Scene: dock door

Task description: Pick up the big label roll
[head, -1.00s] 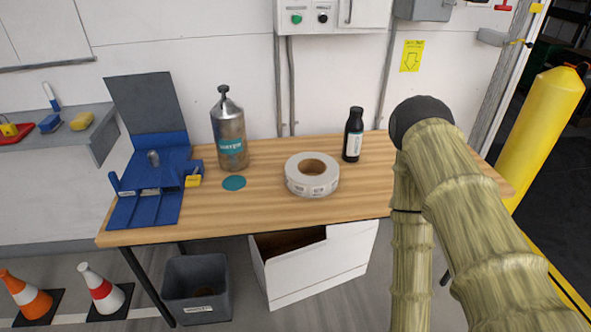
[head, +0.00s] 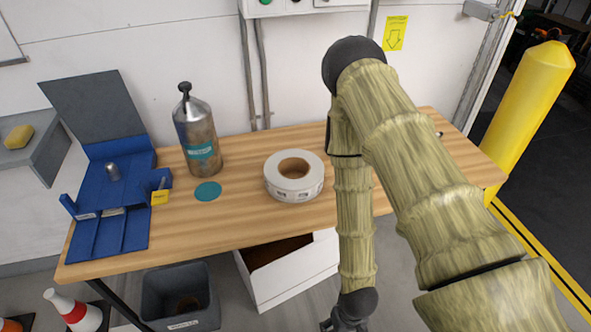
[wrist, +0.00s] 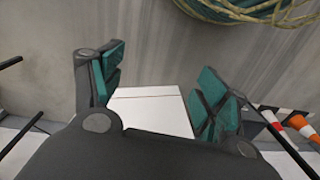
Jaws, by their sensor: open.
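The big label roll (head: 294,187) is a white ring with a brown core, lying flat on the middle of the wooden table (head: 240,228). My gripper shows only partly at the bottom of the head view (head: 345,322), below and in front of the table's front edge and apart from the roll. In the wrist view my gripper (wrist: 155,90) has its teal-padded fingers spread wide with nothing between them. The roll is not visible in the wrist view.
A metal bottle (head: 197,140), a teal disc (head: 208,192) and a blue tray-like stand (head: 110,215) are left of the roll. My arm covers the table right of it. A white box (head: 290,275) and grey bin (head: 180,300) stand below. A yellow post (head: 530,110) is at right.

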